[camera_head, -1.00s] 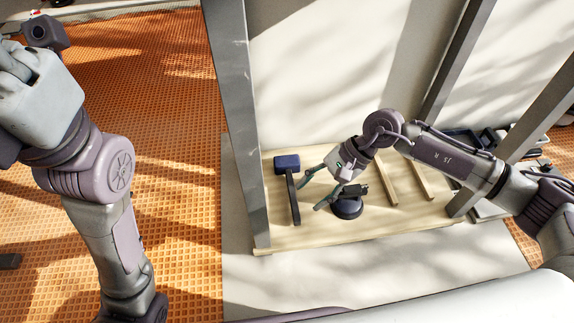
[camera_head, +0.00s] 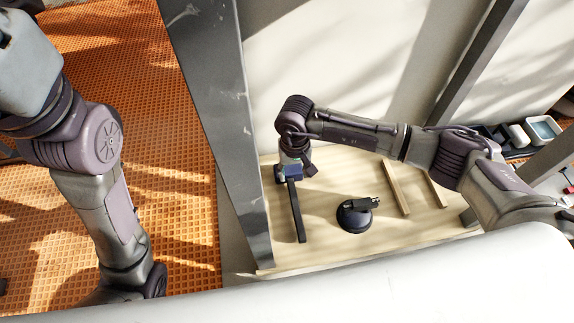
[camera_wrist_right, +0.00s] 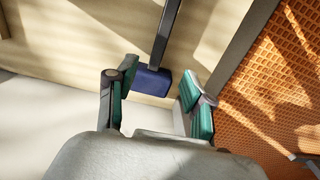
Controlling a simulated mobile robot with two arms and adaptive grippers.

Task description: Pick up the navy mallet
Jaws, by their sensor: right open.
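The navy mallet (camera_head: 297,212) lies on the pale wooden board, its dark handle pointing toward the front in the head view. Its blue head is at the far end. My right gripper (camera_head: 287,170) is over the head, partly hidden behind my own wrist. In the right wrist view, the open right gripper (camera_wrist_right: 157,78) has its green fingers spread on either side of the mallet's blue head (camera_wrist_right: 151,82). The fingers appear apart from it. My left arm shows at the left of the head view, but its gripper is out of frame.
The wooden board (camera_head: 330,255) also holds a black suction cup tool (camera_head: 353,219) and two wooden strips (camera_head: 397,188). A grey upright post (camera_head: 215,120) stands close left of the mallet. Trays (camera_head: 543,128) stand at the right.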

